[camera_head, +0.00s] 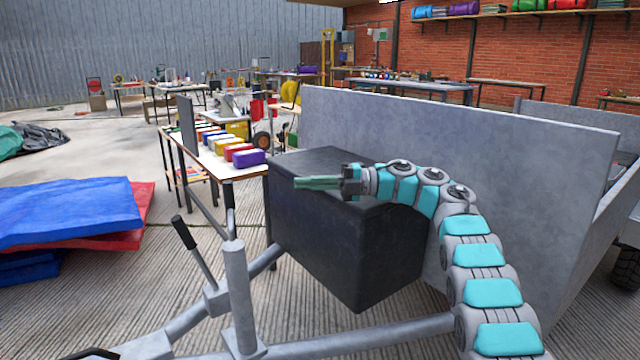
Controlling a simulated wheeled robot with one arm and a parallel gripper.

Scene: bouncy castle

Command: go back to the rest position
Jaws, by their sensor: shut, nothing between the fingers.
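My gripper (298,183) is shut, with nothing between its fingers. It points left and hangs in front of or above the top of a large black box (340,255); I cannot tell the gap. My arm curves up from the bottom right, with grey joints and turquoise panels, and bends left to the gripper.
The black box sits by a grey trailer wall (450,140), with a metal drawbar (240,290) in front. A table (215,160) with coloured blocks stands left of the box. Blue and red mats (70,210) lie at left. Concrete floor between is open.

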